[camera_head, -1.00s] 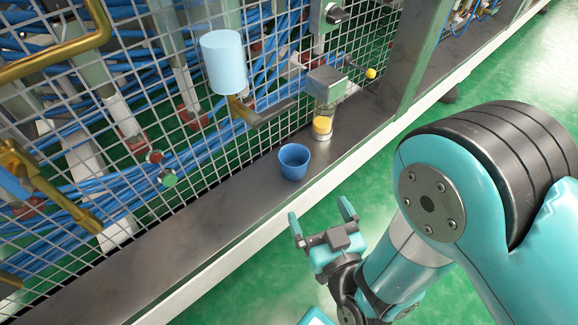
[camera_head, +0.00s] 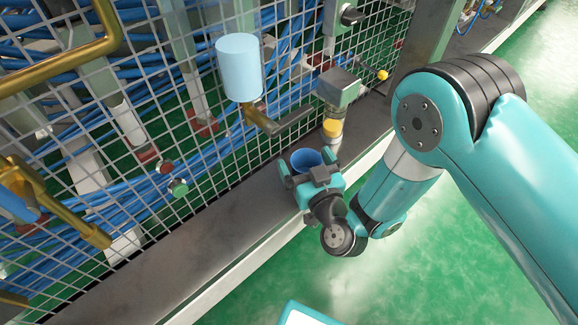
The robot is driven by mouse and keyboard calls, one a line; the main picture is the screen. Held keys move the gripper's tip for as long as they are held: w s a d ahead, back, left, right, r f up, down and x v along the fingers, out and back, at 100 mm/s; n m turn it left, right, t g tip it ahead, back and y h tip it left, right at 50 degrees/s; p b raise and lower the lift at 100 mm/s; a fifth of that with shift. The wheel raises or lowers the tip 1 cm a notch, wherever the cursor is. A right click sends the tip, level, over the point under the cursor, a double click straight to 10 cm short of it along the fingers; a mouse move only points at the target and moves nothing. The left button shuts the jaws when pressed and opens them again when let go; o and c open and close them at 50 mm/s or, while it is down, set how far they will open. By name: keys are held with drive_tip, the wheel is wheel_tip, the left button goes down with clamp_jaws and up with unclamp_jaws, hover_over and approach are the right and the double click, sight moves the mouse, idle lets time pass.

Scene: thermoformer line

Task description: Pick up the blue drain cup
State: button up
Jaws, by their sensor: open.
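The blue drain cup (camera_head: 305,159) stands upright on the dark metal ledge (camera_head: 190,252), in front of the wire mesh. Its rim and open top show; its lower part is hidden behind my gripper. My gripper (camera_head: 308,166) is open, with its two teal fingers reaching toward the cup, one on each side of it in the picture. I cannot tell whether the fingers touch the cup.
A light blue cylinder (camera_head: 239,68) on a brass fitting juts from the mesh. The ledge is clear to the left.

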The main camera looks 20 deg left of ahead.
drive_tip(key=shift+w, duration=0.15)
drive_tip(key=shift+c, duration=0.5)
drive_tip(key=c, duration=0.9)
drive_tip(key=shift+r, duration=0.1)
